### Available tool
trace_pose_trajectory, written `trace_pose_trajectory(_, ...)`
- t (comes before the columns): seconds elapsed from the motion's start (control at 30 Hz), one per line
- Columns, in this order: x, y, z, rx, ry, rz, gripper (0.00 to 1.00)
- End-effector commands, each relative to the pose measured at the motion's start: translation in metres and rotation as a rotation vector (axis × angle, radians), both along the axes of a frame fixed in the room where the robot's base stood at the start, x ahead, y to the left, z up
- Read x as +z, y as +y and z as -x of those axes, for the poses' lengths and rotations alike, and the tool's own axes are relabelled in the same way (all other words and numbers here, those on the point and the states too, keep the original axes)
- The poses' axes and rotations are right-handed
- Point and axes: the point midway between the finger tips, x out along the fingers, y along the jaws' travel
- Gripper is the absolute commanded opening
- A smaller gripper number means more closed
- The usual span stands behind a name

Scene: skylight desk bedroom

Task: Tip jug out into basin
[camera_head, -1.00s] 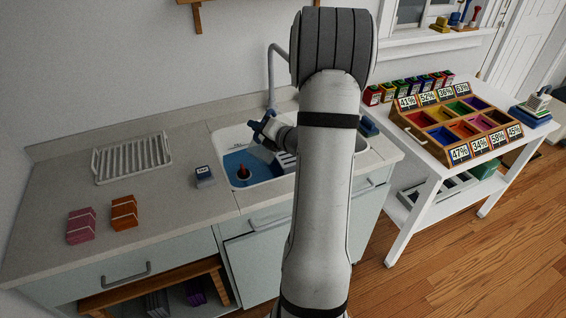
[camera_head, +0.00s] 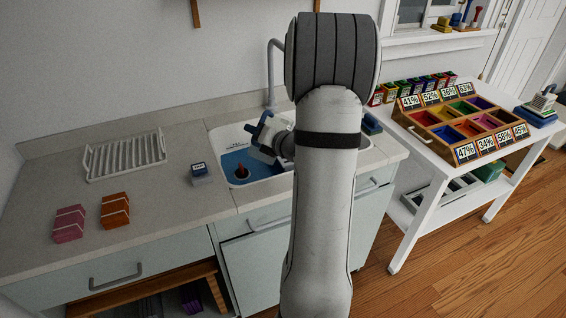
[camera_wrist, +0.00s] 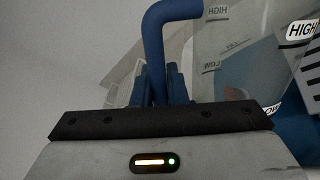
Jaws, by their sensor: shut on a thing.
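My gripper (camera_wrist: 160,88) is shut on the blue handle (camera_wrist: 172,22) of a clear jug (camera_wrist: 235,60) in the wrist view. The jug's wall carries HIGH and LOW labels, and it looks tilted. In the head view, the jug (camera_head: 262,146) shows as a small pale and blue shape above the basin, partly hidden by my arm. The basin (camera_head: 224,139) is a white sink set in the counter, with blue in its bottom and a small reddish-brown thing (camera_head: 242,172) inside. I cannot tell whether anything is flowing from the jug.
A curved tap (camera_head: 271,75) rises behind the basin. A small grey-blue block (camera_head: 200,173) stands left of it. A white drying rack (camera_head: 125,157) and pink (camera_head: 69,223) and orange (camera_head: 115,210) stacks sit further left. A white table (camera_head: 436,150) with a coloured tray stands right.

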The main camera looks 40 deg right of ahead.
Motion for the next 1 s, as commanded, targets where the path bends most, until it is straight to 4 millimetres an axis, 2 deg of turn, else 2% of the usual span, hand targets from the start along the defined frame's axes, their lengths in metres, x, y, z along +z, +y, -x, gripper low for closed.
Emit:
trace_pose_trajectory(0.27, 0.000, 0.000, 0.000, 0.000, -0.002, 0.003, 0.00)
trace_pose_trajectory(0.8, -0.027, 0.003, 0.001, 0.001, -0.050, 0.150, 0.00)
trace_pose_trajectory(1.0, -0.029, 0.004, 0.001, 0.000, -0.062, 0.189, 0.00)
